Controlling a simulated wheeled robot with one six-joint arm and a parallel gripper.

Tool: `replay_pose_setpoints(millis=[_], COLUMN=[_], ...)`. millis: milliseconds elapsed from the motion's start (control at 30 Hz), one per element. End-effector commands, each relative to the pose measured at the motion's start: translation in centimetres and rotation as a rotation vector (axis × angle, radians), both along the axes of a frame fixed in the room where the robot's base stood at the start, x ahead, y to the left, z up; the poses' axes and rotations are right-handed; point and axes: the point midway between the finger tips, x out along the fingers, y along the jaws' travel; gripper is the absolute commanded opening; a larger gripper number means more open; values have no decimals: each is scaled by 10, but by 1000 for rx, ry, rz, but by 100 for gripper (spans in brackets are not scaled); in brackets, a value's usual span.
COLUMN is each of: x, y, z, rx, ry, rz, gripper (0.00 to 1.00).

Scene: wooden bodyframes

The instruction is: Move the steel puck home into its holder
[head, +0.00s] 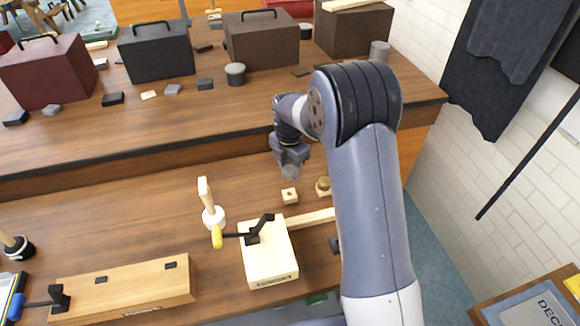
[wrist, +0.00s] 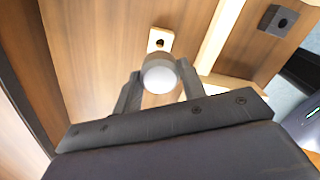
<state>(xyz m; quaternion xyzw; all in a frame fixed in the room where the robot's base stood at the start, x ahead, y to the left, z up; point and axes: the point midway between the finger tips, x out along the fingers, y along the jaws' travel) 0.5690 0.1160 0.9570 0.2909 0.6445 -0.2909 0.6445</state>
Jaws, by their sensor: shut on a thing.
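The steel puck (head: 290,172) is a small grey cylinder, held between the fingertips of my gripper (head: 290,158) above the lower bench. In the wrist view the puck (wrist: 159,74) shows its pale round end between the two fingers of my gripper (wrist: 158,82). A small light-wood block with a dark hole (head: 289,197), which looks like the holder, sits on the bench just below and in front of the puck. In the wrist view the block (wrist: 162,40) is just beyond the puck, partly covered by it. The puck is apart from the block in the head view.
A brass-coloured knob on a wooden base (head: 323,187) stands right of the block. A wooden box with a black clamp (head: 270,262) and a wooden bar (head: 310,218) lie in front. A white-based handle (head: 213,216) stands left. A raised shelf (head: 150,135) runs behind.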

Motion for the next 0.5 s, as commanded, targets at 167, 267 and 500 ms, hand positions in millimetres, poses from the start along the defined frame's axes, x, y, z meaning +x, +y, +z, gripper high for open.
replay_pose_setpoints(millis=[167,267,500], x=[0,0,0], y=[0,0,0], z=[-10,-19,-42], rx=[1,1,0], ry=[-1,-1,0], rz=[0,0,0], gripper=[12,12,12])
